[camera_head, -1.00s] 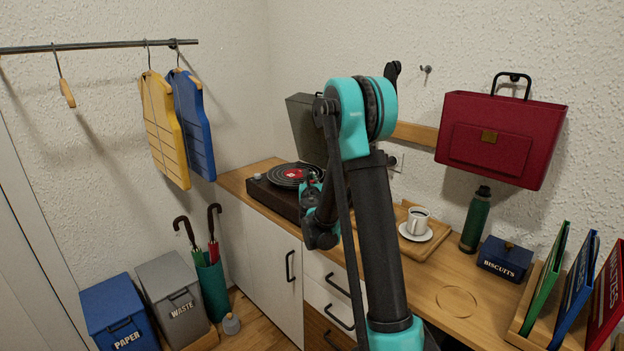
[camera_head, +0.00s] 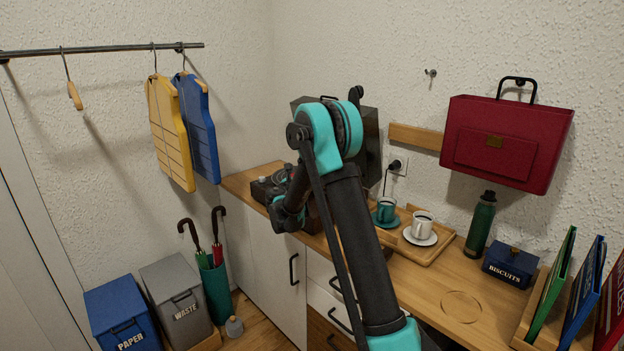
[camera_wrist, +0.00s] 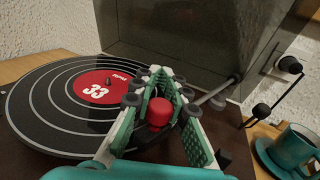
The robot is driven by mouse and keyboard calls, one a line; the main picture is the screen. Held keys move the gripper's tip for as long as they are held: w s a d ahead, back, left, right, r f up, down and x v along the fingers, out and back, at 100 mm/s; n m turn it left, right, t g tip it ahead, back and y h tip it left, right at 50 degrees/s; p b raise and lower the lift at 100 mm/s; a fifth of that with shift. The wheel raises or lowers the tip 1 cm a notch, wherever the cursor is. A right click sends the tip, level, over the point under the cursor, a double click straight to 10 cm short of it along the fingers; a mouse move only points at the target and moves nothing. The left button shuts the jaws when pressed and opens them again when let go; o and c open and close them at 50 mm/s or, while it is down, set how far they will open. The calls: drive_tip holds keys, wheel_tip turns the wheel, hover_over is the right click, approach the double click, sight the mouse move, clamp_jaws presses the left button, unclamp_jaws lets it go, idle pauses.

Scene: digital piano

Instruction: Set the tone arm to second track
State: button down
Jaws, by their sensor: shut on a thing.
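The black record (camera_wrist: 50,107) with a red "33" label (camera_wrist: 97,88) lies on the turntable, filling the left of the wrist view. My gripper (camera_wrist: 160,88) is over the record's right side, its green-padded fingers closed around a red knob (camera_wrist: 159,112). A grey rod (camera_wrist: 213,92), which looks like the tone arm, runs from behind the fingers toward the upper right. The fingers hide where rod and knob meet and the exact groove below. In the head view the turntable (camera_head: 264,191) is mostly covered by my arm.
The raised dark lid (camera_wrist: 190,40) stands behind the record. A teal cup (camera_wrist: 291,146) on a saucer is at the right; it also shows in the head view (camera_head: 385,210), on a wooden tray beside a white cup (camera_head: 422,224). A plug (camera_head: 398,166) is in the wall.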

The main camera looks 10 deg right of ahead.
drive_tip(key=shift+w+m+g+h, duration=0.95)
drive_tip(key=shift+w+h, duration=0.25)
drive_tip(key=shift+w, duration=0.3)
drive_tip(key=c, duration=1.5)
unclamp_jaws()
drive_tip(key=shift+c, duration=0.2)
drive_tip(key=v, duration=1.2)
